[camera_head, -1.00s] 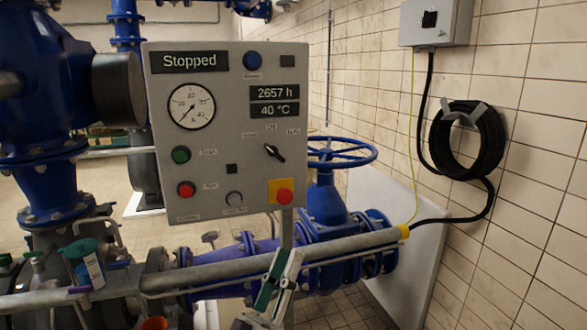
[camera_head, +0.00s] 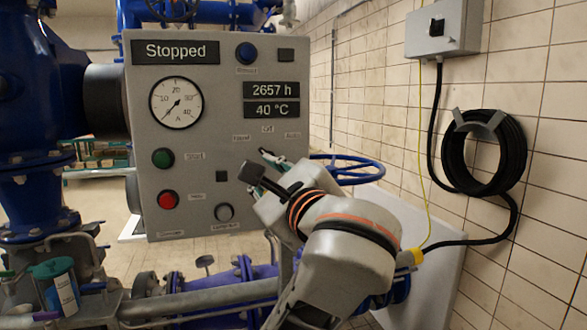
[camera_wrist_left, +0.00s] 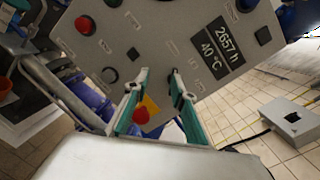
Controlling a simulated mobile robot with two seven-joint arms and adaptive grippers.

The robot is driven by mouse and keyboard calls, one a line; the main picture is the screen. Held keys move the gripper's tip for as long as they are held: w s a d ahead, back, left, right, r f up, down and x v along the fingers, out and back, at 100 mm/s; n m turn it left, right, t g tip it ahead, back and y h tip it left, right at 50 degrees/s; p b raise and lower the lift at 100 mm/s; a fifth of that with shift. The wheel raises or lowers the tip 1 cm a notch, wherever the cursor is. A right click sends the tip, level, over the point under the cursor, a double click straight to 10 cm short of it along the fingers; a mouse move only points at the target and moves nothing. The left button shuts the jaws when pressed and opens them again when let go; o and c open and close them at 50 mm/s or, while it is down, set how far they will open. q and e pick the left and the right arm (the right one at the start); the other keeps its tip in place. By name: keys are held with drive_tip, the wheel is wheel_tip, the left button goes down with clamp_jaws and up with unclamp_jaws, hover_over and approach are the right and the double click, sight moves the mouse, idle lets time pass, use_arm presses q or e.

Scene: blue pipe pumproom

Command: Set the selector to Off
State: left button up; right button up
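My right gripper is not in view.
The panel shows "Stopped" (camera_head: 175,51), a gauge (camera_head: 177,103), a green button (camera_head: 163,158) and a red button (camera_head: 168,200). A red stop button (camera_wrist_left: 141,116) on yellow shows between the fingers in the wrist view. A blue handwheel (camera_head: 345,170) is behind the arm.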

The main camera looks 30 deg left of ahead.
use_arm(q)
drive_tip(key=w+a+t+h+b, duration=0.1)
drive_tip(key=w+a, duration=0.2)
drive_tip(key=w, duration=0.4)
drive_tip(key=shift+w+r+t+h, duration=0.15)
drive_tip(key=shift+t+h, duration=0.25)
drive_tip(key=shift+a, duration=0.1)
clamp_jaws()
